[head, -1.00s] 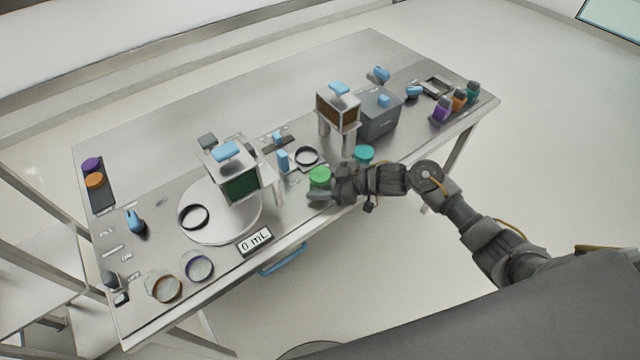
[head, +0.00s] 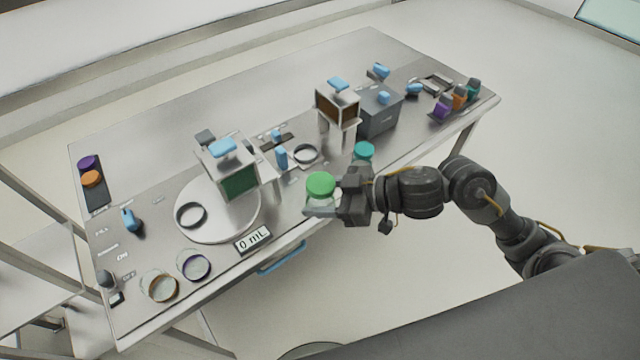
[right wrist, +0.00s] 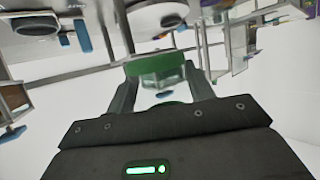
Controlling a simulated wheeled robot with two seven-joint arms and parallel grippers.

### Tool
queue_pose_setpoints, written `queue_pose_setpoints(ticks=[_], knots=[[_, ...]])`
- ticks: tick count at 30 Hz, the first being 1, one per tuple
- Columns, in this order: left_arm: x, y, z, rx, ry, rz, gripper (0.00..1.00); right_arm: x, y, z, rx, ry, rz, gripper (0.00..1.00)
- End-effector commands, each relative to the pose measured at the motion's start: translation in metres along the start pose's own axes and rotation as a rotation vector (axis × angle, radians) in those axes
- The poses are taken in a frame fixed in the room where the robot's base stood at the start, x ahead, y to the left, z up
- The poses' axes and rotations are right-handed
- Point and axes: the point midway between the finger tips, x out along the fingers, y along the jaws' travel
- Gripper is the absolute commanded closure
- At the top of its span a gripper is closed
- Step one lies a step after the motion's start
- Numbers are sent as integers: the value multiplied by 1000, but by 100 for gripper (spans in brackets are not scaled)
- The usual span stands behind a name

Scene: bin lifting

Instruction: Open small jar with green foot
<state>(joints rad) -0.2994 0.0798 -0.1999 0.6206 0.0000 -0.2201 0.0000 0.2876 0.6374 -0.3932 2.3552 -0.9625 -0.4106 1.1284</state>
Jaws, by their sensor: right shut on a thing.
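The small jar (right wrist: 163,77) has a green lid and a clear body, and a green part shows at its lower end in the right wrist view. In the head view its green lid (head: 320,184) is on top and the body is mostly hidden by the gripper. My right gripper (head: 325,208) is shut around the jar's body, below the lid. It also shows in the right wrist view (right wrist: 160,92), with a finger on each side of the jar. The jar is held near the table's front edge and appears raised. The lid is on the jar. My left gripper is not in view.
A teal-lidded jar (head: 363,150) stands just behind my right gripper. A white round plate (head: 235,225) with a box on a stand is to the left. Two round dishes (head: 162,288) (head: 194,266) lie front left. Small bottles (head: 459,98) stand far right.

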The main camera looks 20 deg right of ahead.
Motion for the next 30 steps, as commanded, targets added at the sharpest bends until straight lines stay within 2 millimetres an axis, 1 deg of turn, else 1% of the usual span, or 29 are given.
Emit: queue_pose_setpoints(ticks=[4,12,13,22,30], knots=[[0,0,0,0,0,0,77,-3,-8,-3,0,1,-1,72],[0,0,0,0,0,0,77,-4,-9,-3,1,0,0,72],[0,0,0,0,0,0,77,-4,-9,-3,1,0,0,49],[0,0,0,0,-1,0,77,-4,-9,-3,1,1,0,88],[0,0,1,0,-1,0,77,-4,-9,-3,1,1,0,88]])
